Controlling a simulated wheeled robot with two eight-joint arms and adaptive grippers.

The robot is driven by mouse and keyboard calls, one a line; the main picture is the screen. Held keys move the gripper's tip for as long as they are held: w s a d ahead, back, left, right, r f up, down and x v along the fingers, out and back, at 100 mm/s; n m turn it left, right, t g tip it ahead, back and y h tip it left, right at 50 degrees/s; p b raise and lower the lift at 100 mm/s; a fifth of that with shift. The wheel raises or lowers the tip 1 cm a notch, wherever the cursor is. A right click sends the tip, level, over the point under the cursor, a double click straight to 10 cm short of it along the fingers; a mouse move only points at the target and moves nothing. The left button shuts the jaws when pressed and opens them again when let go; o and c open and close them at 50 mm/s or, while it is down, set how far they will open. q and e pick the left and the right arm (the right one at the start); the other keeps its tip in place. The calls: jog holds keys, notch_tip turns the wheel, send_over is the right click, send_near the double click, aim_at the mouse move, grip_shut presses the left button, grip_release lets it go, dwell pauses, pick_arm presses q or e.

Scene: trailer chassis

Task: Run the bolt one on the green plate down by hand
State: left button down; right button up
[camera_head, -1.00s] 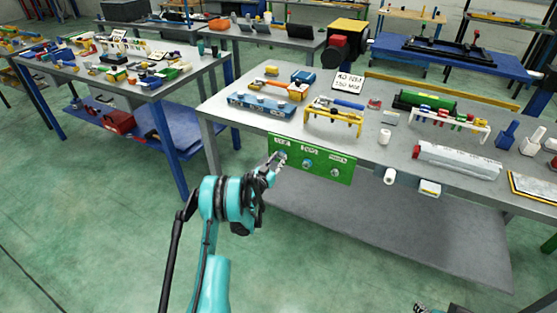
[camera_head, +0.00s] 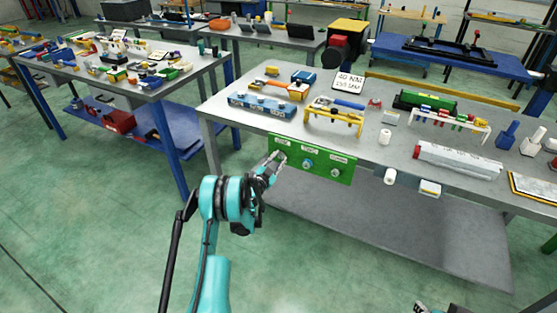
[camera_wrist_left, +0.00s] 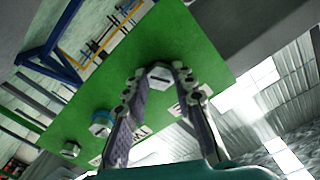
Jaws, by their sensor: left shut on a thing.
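The green plate (camera_head: 342,169) hangs upright at the front edge of the workbench, with three bolts in a row under small white labels. The labels are too small to read surely. My left gripper (camera_head: 274,160) is at the leftmost bolt, which its fingers mostly hide in the head view. In the left wrist view the gripper's two fingers are shut on a silver hex bolt head (camera_wrist_left: 159,76), one on each side. The middle bolt (camera_head: 308,163) has a bluish ring around it, and the right bolt (camera_head: 336,172) is free. A small part of my right gripper (camera_head: 430,308) shows at the bottom edge.
The grey workbench (camera_head: 235,118) carries a blue bolt holder (camera_head: 262,106), a yellow rack (camera_head: 333,117) and a white torque sign (camera_head: 348,82). The floor left of my arm is clear.

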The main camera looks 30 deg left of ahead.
pick_arm(q)
jog(key=shift+d, duration=0.1)
jog(key=c, duration=1.2)
grip_release()
jog(key=shift+s, duration=3.8)
jog(key=shift+r, duration=0.1)
